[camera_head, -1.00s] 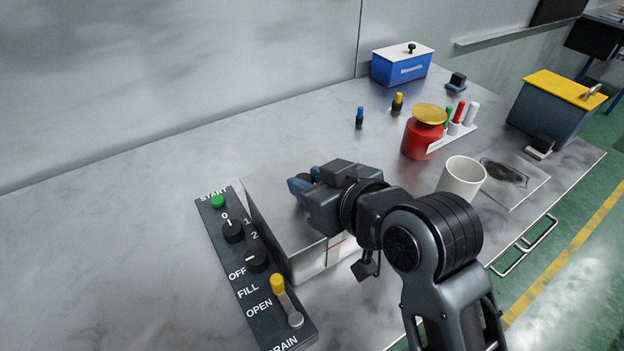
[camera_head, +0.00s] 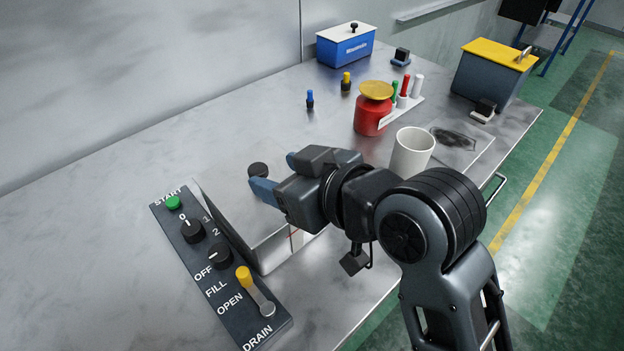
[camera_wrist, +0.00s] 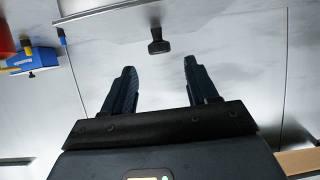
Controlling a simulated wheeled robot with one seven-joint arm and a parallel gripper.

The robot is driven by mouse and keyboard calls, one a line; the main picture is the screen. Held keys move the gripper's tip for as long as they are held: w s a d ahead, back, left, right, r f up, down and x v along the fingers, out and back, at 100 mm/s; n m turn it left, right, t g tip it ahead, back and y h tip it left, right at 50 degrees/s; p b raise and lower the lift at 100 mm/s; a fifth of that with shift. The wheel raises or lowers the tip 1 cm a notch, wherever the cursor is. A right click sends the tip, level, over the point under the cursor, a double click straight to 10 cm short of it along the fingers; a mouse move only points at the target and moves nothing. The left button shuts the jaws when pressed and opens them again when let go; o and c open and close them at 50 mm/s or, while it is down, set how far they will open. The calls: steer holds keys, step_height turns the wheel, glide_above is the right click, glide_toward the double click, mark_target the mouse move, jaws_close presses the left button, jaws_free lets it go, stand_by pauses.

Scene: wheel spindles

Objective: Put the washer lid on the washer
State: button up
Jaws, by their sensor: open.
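The washer (camera_head: 276,258) is a metallic box beside its dark control panel, on the table's near side. The lid's black knob (camera_head: 258,169) shows just beyond my finger ends, and it also shows in the wrist view (camera_wrist: 158,46). The lid's plate is pale or see-through and hard to make out; I cannot tell whether it rests on the washer or beyond it. My gripper (camera_head: 270,171) is open and empty, above the washer's far side. In the wrist view, the knob lies ahead of and between the two fingertips (camera_wrist: 159,66), apart from them.
The control panel (camera_head: 207,265) with knobs and a yellow-tipped lever stands left of the washer. A white mug (camera_head: 411,153) and a red can (camera_head: 371,114) stand to the right and behind. Blue (camera_head: 345,49) and yellow-topped (camera_head: 490,74) boxes stand farther back. The table's left is clear.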

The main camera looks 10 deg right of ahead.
steer(key=v, duration=0.7)
steer(key=shift+s+d, duration=0.15)
steer(key=s+d+f+m+t+h, duration=0.3)
steer(key=s+d+f+m+h, duration=0.25)
steer(key=s+d+f, duration=0.45)
steer(key=s+d+m+h, duration=0.1)
steer(key=s+d, duration=0.2)
steer(key=s, duration=0.6)
steer(key=s+d+m+t+h, duration=0.1)
steer(key=s+d, duration=0.2)
steer(key=s, duration=0.6)
steer(key=shift+s+t, duration=0.3)
steer(key=shift+s, duration=0.05)
steer(key=shift+d+f, duration=0.1)
steer(key=shift+d, duration=0.05)
